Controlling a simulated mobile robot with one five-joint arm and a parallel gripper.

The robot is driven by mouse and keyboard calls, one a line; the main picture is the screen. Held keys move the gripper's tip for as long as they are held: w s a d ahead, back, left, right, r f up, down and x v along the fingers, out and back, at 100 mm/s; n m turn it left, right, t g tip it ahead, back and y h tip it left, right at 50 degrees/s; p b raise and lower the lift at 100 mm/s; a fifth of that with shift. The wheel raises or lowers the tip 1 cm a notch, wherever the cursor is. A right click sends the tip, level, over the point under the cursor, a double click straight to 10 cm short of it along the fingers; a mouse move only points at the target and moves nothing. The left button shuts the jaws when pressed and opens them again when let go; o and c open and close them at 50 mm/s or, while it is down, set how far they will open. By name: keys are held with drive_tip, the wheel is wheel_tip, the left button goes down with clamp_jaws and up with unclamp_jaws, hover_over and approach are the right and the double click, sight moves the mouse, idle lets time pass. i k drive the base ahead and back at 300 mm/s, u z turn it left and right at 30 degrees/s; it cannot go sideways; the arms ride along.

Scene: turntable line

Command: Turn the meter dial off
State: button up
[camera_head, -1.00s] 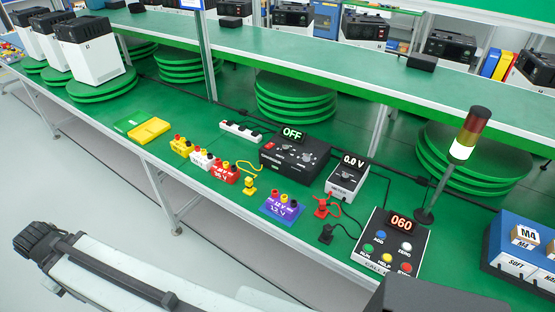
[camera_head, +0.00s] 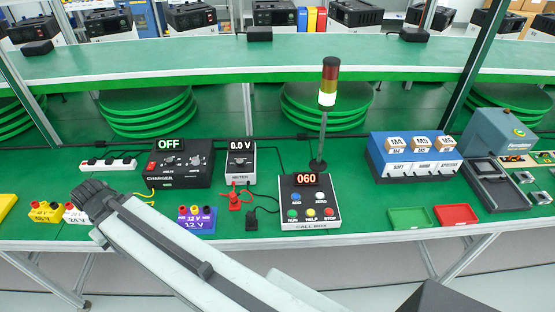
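The meter (camera_head: 240,164) is a small box with a white front and a black top face, standing on the green bench left of centre. Its display reads 0.0 V and a dark dial (camera_head: 238,161) sits below it; the dial's setting is too small to read. My arm crosses the lower left of the picture in front of the bench. Its dark end (camera_head: 91,195) is at the left, left of the meter and apart from it. The gripper's fingers cannot be made out.
A black charger (camera_head: 181,166) showing OFF stands left of the meter. Red and black plugs (camera_head: 235,200) lie in front of it. The call box (camera_head: 310,206) shows 060 to the right, before a signal lamp (camera_head: 328,95). A purple 12 V block (camera_head: 196,222) sits near the front edge.

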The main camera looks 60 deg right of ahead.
sight(240, 162)
drive_tip(key=z, duration=1.05)
drive_tip(key=k, duration=0.8)
drive_tip(key=z, duration=0.55)
drive_tip(key=i, duration=0.8)
drive_tip(key=u, duration=0.3)
